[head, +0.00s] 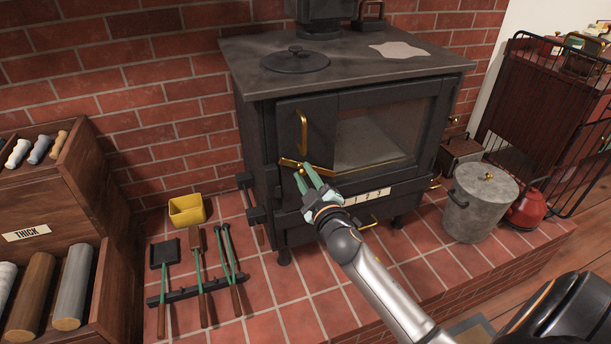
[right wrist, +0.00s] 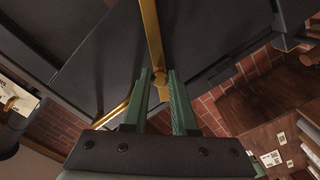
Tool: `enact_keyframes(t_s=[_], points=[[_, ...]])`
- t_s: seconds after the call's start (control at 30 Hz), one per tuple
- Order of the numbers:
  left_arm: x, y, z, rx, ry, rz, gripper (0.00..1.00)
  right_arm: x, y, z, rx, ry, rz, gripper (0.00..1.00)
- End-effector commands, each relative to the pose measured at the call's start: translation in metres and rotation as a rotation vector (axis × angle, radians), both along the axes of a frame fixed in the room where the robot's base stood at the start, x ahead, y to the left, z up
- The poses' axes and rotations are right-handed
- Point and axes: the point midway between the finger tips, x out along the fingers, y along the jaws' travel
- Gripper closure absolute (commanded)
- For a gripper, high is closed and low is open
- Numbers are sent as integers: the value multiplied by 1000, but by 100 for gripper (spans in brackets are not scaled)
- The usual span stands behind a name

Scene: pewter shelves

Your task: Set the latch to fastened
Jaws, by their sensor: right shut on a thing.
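The black stove (head: 262,112) has a front door with a glass window (head: 375,135) and an upright brass handle (head: 303,130). The door looks closed against the stove front. The brass latch (head: 322,168) lies below that handle, slightly tilted down to the right. My right gripper (head: 306,172) is at the latch with its green fingers shut on it. In the right wrist view a brass bar (right wrist: 151,35) runs down between the fingertips (right wrist: 161,78). The fingers hide part of the latch, so I cannot tell whether it is fastened. My left gripper is not in view.
A wooden log rack (head: 85,190) is further left. A grey lidded bucket (head: 480,205) and red kettle (head: 526,207) stand right. The tiles before the stove are partly clear.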

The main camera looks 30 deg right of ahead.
Motion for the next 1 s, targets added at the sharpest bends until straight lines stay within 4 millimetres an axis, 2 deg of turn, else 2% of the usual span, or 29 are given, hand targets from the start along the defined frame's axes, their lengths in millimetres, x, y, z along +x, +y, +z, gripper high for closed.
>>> enact_keyframes(t_s=[0.33,1.0], points=[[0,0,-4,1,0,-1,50,1,3,-8,-69,17,-1,100],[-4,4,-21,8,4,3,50,3,13,-47,-467,113,-1,100]])
